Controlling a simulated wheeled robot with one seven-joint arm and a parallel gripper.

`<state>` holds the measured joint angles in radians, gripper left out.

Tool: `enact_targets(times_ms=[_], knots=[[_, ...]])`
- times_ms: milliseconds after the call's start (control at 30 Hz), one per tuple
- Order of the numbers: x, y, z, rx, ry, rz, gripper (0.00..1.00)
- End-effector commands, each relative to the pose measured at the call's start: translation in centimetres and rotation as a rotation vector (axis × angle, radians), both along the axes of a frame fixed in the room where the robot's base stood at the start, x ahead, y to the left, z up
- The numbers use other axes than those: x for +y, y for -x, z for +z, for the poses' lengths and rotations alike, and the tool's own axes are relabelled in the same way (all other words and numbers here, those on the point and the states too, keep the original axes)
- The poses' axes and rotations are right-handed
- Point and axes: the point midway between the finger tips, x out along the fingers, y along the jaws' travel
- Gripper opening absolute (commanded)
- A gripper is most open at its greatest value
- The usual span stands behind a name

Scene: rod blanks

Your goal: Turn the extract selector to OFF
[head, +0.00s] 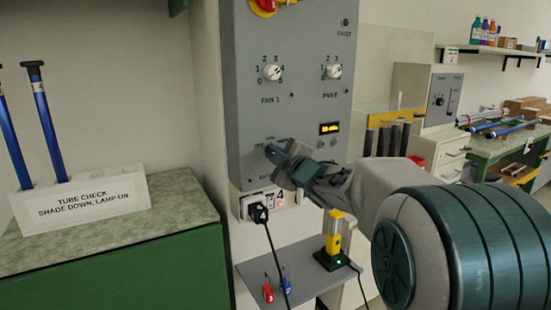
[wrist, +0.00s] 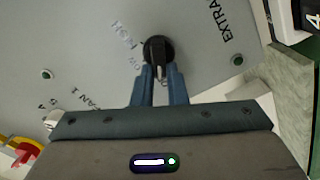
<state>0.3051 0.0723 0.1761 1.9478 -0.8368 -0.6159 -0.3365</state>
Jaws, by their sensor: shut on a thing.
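The extract selector is a round black knob (wrist: 158,48) on the grey control panel (wrist: 85,25). In the wrist view it sits between the tips of my gripper (wrist: 160,75), whose two blue fingers are shut on its grip. Part of the word EXTRACT shows to its right and partly readable position labels to its left. I cannot tell which label the knob points to. In the head view my gripper (head: 274,152) is at the lower left of the panel (head: 300,110) and hides the knob. Some lettering shows just above the fingers.
Two fan knobs, FAN 1 (head: 272,72) and the other (head: 333,71), sit higher on the panel. A black plug (head: 259,213) with a hanging cord is below. A small shelf (head: 300,275) holds a yellow lamp (head: 334,235) and padlocks. A green cabinet (head: 120,275) stands left.

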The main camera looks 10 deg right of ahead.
Motion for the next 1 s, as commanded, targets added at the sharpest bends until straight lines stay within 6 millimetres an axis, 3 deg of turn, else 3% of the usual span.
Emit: enact_targets(times_ms=[367,400,467,800,1000], knots=[[0.0,0.0,-0.1,0.000,0.006,0.000,0.00],[0.0,0.0,-0.1,0.000,0.006,0.000,0.24],[0.0,0.0,-0.1,0.001,0.005,0.000,0.35],[-0.1,0.3,0.0,0.000,0.005,0.000,0.35],[-1.0,2.9,0.1,-0.002,0.006,-0.002,0.35]])
